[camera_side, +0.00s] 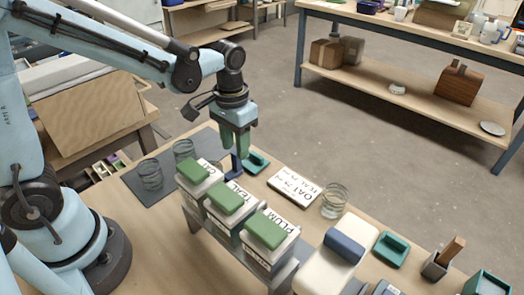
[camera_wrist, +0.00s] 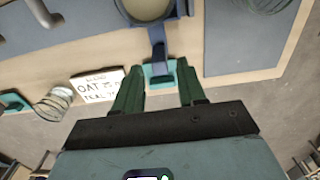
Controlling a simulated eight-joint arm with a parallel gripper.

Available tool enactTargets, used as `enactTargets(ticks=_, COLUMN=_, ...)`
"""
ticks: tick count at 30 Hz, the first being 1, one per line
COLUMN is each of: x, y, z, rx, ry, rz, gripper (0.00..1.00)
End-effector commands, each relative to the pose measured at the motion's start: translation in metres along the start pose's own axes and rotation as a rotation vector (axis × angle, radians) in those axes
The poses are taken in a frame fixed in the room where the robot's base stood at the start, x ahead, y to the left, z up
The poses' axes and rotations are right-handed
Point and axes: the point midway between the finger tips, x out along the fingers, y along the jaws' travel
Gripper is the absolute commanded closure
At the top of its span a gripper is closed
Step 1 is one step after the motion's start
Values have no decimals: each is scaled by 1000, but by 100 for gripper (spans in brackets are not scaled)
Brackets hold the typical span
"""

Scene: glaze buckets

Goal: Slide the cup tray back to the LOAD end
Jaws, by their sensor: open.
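The cup tray (camera_wrist: 185,10) is dark blue and shows at the top edge of the wrist view, with a round, pale brown cup (camera_wrist: 148,8) in it. Its narrow blue handle (camera_wrist: 157,42) points toward my gripper (camera_wrist: 159,68), over a teal pad (camera_wrist: 166,79). My gripper is open, its green fingers on either side of the handle's line; contact cannot be told. In the side view my gripper (camera_side: 237,152) points down behind the bucket row, just above a blue upright part (camera_side: 235,168) beside the teal pad (camera_side: 257,162). The buckets hide most of the tray there.
Green-lidded buckets marked TEAL (camera_side: 230,217) and PLUM (camera_side: 268,247) stand with a third on a raised rack. Two similar cups stand on a grey mat (camera_side: 172,188). Another teal pad (camera_side: 391,249) is farther right.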

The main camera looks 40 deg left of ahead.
Motion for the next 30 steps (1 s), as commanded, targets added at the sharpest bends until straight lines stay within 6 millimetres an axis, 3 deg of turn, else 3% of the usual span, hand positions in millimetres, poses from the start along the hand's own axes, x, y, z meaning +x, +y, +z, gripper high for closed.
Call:
enactTargets(ticks=13, x=-46, y=0, z=0, rx=0, ry=0, rz=0, gripper=60)
enactTargets(ticks=30, x=-57, y=-5, z=9, rx=-1, ry=61, rz=5, gripper=60)
